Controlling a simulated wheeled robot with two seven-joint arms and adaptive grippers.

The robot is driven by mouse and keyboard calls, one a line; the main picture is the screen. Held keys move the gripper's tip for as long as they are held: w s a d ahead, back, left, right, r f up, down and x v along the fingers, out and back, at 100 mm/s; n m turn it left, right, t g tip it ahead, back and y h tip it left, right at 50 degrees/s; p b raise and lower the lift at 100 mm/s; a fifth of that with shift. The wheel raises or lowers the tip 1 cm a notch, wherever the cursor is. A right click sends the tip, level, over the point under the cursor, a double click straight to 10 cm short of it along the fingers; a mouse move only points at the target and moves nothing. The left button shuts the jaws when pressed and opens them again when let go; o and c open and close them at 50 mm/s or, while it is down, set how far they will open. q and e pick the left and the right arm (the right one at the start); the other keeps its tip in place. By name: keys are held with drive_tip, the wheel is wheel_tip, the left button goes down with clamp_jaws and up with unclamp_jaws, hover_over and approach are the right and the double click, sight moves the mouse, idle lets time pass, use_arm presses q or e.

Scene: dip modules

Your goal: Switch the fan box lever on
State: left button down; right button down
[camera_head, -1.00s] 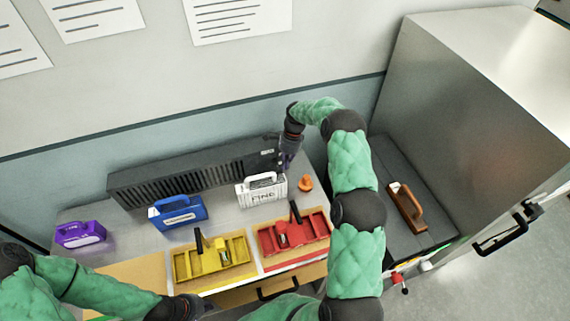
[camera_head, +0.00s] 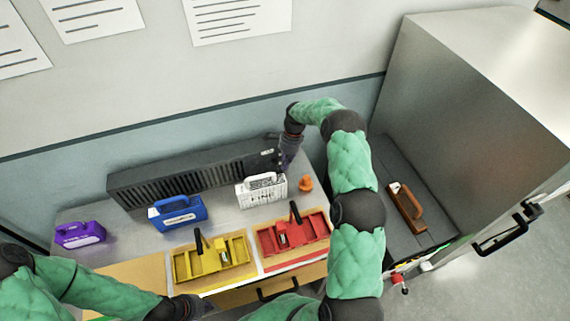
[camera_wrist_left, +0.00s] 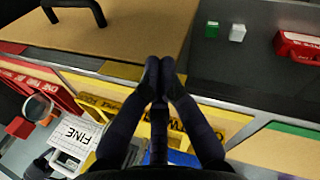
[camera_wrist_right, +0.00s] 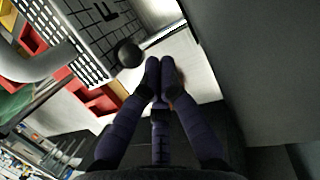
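The fan box (camera_head: 185,175) is a long black slatted box at the back of the bench in the head view. A small panel (camera_head: 267,153) sits near its right end; the lever cannot be made out clearly there. My right gripper (camera_head: 284,166) points down at that end. In the right wrist view its fingertips (camera_wrist_right: 166,66) are together with nothing visible between them. A black ball-shaped knob (camera_wrist_right: 128,53) is just left of these fingertips, apparently apart from them. My left gripper (camera_head: 207,306) is low at the bench front, its fingertips (camera_wrist_left: 160,68) together and empty.
A white module (camera_head: 262,189) and an orange knob (camera_head: 306,184) stand near my right gripper. Blue (camera_head: 178,213) and purple (camera_head: 80,234) modules stand left. Yellow (camera_head: 212,259) and red (camera_head: 293,238) trays line the front. A tall metal cabinet (camera_head: 480,110) stands right.

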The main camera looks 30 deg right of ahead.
drive_tip(key=shift+r, duration=0.1)
drive_tip(key=shift+r+p, duration=0.35)
drive_tip(key=shift+r, duration=0.35)
drive_tip(key=shift+r, duration=0.1)
drive_tip(key=v, duration=1.1)
drive_tip(key=shift+r, duration=0.4)
drive_tip(key=shift+d, duration=0.15)
